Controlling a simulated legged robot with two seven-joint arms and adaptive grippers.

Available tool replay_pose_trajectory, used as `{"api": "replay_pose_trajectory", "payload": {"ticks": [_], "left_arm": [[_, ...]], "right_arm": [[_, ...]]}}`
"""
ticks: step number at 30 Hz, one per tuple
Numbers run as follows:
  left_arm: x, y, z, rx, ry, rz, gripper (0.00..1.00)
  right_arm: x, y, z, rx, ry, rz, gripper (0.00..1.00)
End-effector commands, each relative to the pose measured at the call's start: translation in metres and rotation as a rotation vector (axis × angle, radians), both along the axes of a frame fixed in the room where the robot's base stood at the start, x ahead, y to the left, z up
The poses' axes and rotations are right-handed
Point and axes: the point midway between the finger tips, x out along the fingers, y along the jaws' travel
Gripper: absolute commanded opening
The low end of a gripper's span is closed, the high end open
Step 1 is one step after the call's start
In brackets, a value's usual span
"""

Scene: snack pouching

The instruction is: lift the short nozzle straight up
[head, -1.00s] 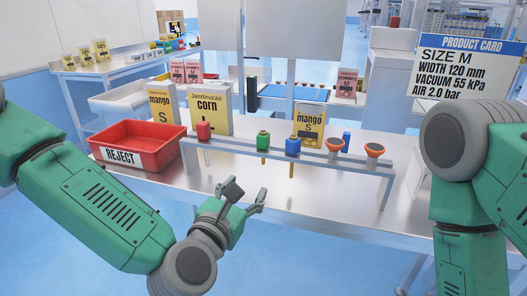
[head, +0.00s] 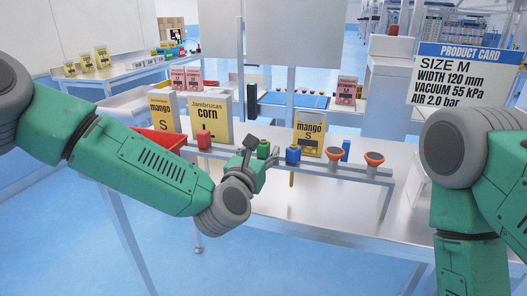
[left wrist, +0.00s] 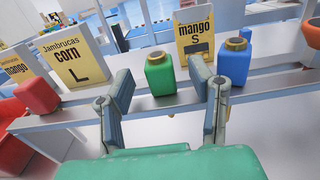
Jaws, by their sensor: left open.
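The short nozzle, which I take to be the green block with a brass top (head: 264,148), stands on the grey rail. It also shows in the left wrist view (left wrist: 161,74). My left gripper (head: 259,152) is open in front of it. In the left wrist view the block appears between the two fingertips, with no clear contact. The blue nozzle (head: 293,154) stands just right of it, with a long brass tube hanging below the rail. The right gripper is out of view.
A red block (head: 204,139) stands left on the rail (head: 350,174); orange suction cups (head: 373,158) sit at its right. Corn (head: 211,120) and mango (head: 308,137) pouches stand behind. My left arm partly hides the red reject bin (head: 160,136). The table's right part is clear.

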Motion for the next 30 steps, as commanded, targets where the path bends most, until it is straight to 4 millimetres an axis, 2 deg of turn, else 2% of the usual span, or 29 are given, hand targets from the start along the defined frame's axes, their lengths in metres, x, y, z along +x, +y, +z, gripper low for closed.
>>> {"api": "replay_pose_trajectory", "payload": {"ticks": [3,6,13,17,18,26,30], "left_arm": [[0.015,-0.005,0.001,0.001,-0.001,0.001,0.48],[0.022,-0.007,0.0,0.0,0.0,0.001,0.48],[0.022,-0.007,0.0,0.0,0.001,0.0,0.48],[0.022,-0.007,0.0,0.0,0.001,0.0,0.03],[0.022,-0.007,0.0,0.0,0.001,0.0,0.0],[0.022,-0.007,0.0,0.0,0.0,0.0,0.0],[0.022,-0.007,0.009,-0.001,-0.001,0.001,0.0]], "right_arm": [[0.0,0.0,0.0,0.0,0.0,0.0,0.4],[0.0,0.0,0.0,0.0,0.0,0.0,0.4],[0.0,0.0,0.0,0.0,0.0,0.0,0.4],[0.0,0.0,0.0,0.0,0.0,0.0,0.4],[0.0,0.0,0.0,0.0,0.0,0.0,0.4],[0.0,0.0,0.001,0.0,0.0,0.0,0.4],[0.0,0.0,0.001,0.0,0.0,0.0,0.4]]}}
